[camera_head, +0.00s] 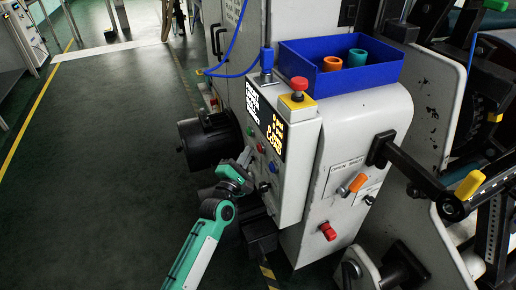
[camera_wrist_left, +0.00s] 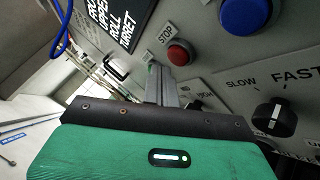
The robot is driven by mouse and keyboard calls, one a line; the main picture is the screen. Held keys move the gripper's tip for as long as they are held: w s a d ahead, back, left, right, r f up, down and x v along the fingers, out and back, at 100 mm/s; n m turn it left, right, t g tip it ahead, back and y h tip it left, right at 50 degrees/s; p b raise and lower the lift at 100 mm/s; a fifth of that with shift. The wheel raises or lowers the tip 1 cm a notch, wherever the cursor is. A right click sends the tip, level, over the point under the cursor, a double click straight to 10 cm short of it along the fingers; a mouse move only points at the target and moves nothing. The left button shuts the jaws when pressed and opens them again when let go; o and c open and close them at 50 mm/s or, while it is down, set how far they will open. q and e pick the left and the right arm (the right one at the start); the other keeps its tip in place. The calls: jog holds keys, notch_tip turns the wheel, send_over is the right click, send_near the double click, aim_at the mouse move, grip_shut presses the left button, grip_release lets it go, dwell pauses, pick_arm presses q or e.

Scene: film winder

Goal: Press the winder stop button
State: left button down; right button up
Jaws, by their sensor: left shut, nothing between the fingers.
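The stop button is a round red button (camera_wrist_left: 181,53) beside a STOP label (camera_wrist_left: 165,34) in the left wrist view. In the head view it appears as a small red button (camera_head: 261,147) on the winder's control panel (camera_head: 293,180). My left gripper (camera_head: 246,153) is shut and empty, in front of the panel near the buttons. In the left wrist view its fingertips (camera_wrist_left: 158,68) appear just below and left of the red button. I cannot tell whether they touch the panel. My right gripper is not in view.
A red mushroom button (camera_head: 299,84) on a yellow base tops the panel housing. A blue bin (camera_head: 345,80) stands behind it. A black motor (camera_head: 207,142) is left of the panel. Open floor lies left.

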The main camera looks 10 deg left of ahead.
pick_arm(q)
jog(key=shift+a, duration=0.1)
jog(key=s+a, duration=0.1)
jog(key=a, duration=0.1)
jog(key=s+a, duration=0.1)
jog(key=a, duration=0.1)
jog(key=shift+s, duration=0.4)
jog(key=shift+f, duration=0.1)
dwell(0.5)
